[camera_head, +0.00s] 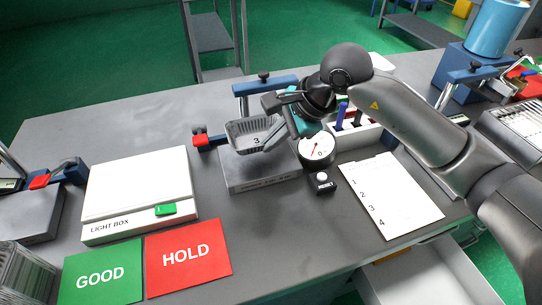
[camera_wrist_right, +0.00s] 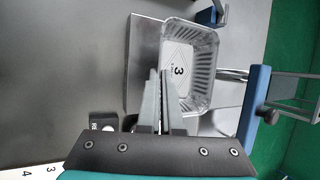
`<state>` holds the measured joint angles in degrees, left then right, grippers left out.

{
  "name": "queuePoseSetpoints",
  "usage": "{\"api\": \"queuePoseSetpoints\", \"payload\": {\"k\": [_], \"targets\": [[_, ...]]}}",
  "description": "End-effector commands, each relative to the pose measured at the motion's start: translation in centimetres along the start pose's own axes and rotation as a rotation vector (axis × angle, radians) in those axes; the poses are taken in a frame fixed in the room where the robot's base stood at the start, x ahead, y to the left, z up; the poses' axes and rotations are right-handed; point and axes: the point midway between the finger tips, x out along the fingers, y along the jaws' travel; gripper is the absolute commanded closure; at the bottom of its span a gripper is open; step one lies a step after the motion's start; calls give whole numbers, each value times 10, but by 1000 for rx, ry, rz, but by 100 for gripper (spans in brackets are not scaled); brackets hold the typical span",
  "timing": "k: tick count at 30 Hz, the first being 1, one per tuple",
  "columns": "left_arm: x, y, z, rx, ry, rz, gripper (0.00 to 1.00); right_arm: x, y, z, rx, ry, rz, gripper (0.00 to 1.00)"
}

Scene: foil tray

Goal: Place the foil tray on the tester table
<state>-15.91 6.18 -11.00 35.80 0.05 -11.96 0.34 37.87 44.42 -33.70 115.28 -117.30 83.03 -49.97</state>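The foil tray (camera_head: 256,139) is a silver, ribbed-wall tray marked 3. It is over the grey tester table (camera_head: 262,182), in front of a blue crossbar. In the right wrist view the tray (camera_wrist_right: 204,55) overlaps the flat grey table plate (camera_wrist_right: 139,62). My right gripper (camera_head: 284,122) is at the tray's right side. In the wrist view its fingers (camera_wrist_right: 162,75) are close together at the tray's near wall, shut on its edge. Whether the tray's bottom touches the table I cannot tell. My left gripper is not in view.
A dial gauge (camera_head: 317,149) and a small button box (camera_head: 322,183) stand right of the tester table. A blue crossbar (camera_head: 264,86) runs behind it. A light box (camera_head: 138,190), green GOOD card (camera_head: 101,278) and red HOLD card (camera_head: 187,257) lie left; a numbered sheet (camera_head: 391,195) lies right.

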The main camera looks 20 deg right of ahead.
Motion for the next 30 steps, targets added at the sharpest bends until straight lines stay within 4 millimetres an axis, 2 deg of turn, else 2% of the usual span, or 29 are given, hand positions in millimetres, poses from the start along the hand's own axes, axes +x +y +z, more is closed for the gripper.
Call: {"api": "queuePoseSetpoints", "payload": {"k": [9, 21, 30], "targets": [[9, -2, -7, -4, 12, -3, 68, 35, 18, -14, 1, 0, 3, 100], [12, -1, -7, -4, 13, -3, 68, 38, 18, -16, -1, 0, 1, 100], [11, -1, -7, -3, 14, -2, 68, 37, 18, -15, 0, 0, 1, 67]]}}
